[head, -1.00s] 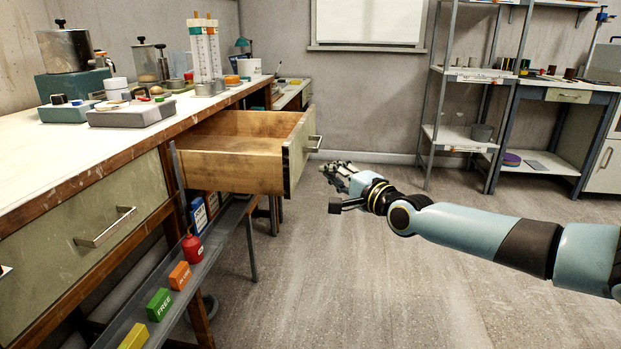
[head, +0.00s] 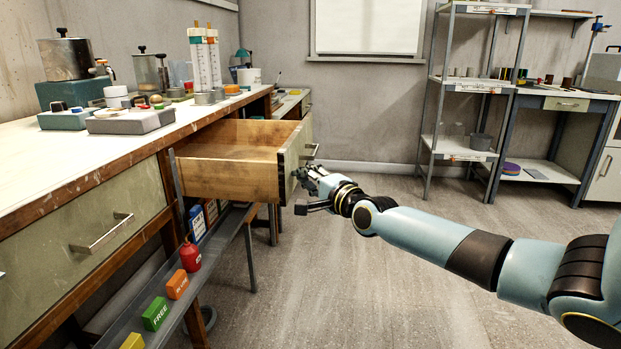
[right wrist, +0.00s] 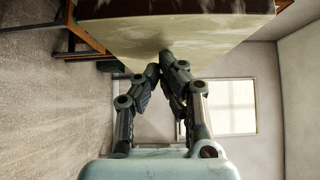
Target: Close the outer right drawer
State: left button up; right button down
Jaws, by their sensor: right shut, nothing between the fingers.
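The open drawer (head: 236,178) juts out from the workbench at its far right end. It has wooden sides and a pale green front with a metal handle (head: 312,151). My right gripper (head: 302,172) is shut and empty, at the near edge of the drawer front, just below the handle. In the right wrist view the shut fingertips (right wrist: 166,62) are at the pale drawer front (right wrist: 170,38), at or very near its surface; I cannot tell whether they touch. My left gripper is not in view.
The workbench top (head: 60,152) holds pots, jars and trays. A shut drawer (head: 85,240) is at the near left. A lower shelf carries a red bottle (head: 190,254) and small coloured boxes (head: 156,313). A metal rack (head: 465,85) stands behind. The floor is clear at centre.

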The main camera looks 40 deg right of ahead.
jog(key=w+a+b, duration=0.1)
jog(key=w+a, duration=0.4)
jog(key=w, duration=0.1)
jog(key=w+a+b, duration=0.2)
jog(key=w+a, duration=0.4)
jog(key=w, duration=0.1)
jog(key=w+a+b, duration=0.2)
jog(key=w+a, duration=0.3)
jog(key=w, duration=0.2)
jog(key=shift+w+a+f, duration=0.15)
jog(key=shift+w+a, duration=0.3)
jog(key=shift+w, duration=0.05)
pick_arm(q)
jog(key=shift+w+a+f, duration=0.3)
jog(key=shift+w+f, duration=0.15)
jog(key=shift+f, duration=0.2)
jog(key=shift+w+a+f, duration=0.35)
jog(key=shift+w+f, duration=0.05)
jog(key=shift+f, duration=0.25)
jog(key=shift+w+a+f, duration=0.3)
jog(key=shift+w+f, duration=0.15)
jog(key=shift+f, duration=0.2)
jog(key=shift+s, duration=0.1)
